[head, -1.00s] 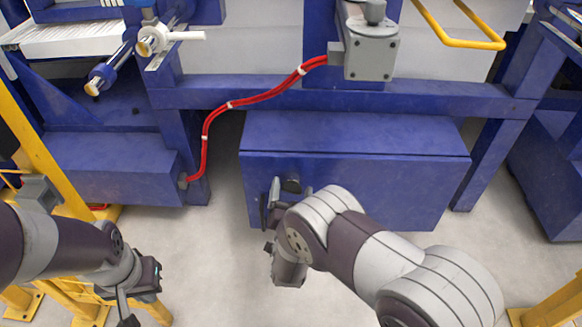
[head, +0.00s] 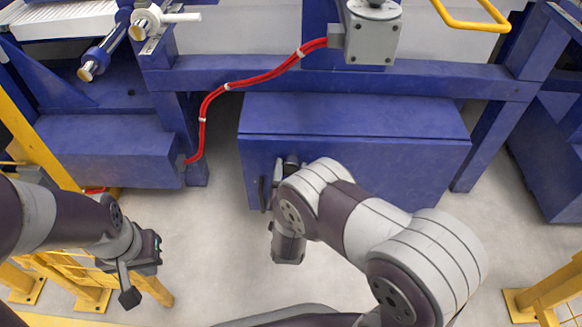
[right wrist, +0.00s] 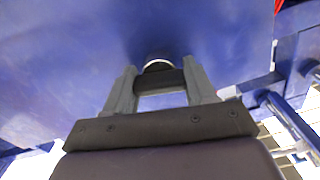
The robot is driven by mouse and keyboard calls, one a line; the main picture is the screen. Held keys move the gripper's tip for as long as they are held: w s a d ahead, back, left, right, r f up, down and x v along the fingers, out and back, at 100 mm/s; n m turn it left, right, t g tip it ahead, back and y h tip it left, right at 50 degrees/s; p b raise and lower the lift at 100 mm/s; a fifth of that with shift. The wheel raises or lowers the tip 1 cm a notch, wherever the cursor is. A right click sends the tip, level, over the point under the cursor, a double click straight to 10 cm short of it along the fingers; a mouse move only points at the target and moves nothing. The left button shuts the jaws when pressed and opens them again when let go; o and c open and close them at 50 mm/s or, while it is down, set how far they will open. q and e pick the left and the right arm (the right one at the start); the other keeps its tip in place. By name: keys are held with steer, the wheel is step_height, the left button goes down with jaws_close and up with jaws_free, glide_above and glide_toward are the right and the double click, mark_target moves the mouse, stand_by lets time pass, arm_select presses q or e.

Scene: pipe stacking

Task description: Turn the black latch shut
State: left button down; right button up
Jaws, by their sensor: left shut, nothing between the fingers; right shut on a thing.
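The black latch (head: 291,162) is on the front of the blue box (head: 400,165), near its left end. Its knob also shows in the right wrist view (right wrist: 160,70), with a pale ring behind it. My right gripper (head: 274,180) is at the latch, and in the right wrist view its two fingers (right wrist: 162,82) stand on either side of the dark latch, shut on it. The wrist hides part of the latch in the head view. My left gripper (head: 129,295) is shut and empty, low at the left, well away from the box.
A red cable (head: 255,83) runs from a grey junction box (head: 371,40) to a blue block (head: 105,150) on the left. Yellow railings stand at the lower left (head: 90,298) and lower right (head: 545,292). The grey floor (head: 215,250) between the arms is clear.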

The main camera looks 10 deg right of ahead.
steer(key=shift+r+n+p, duration=0.4)
steer(key=shift+n+p, duration=0.1)
steer(key=shift+n, duration=0.3)
steer(key=shift+f+n, duration=0.1)
steer(key=shift+n, duration=0.4)
steer(key=shift+f, duration=0.1)
arm_select(q)
step_height(320, 180, up, 2)
steer(key=shift+r, duration=0.15)
arm_select(e)
steer(key=o, duration=1)
steer(key=shift+o, duration=0.2)
steer(key=shift+f, duration=0.1)
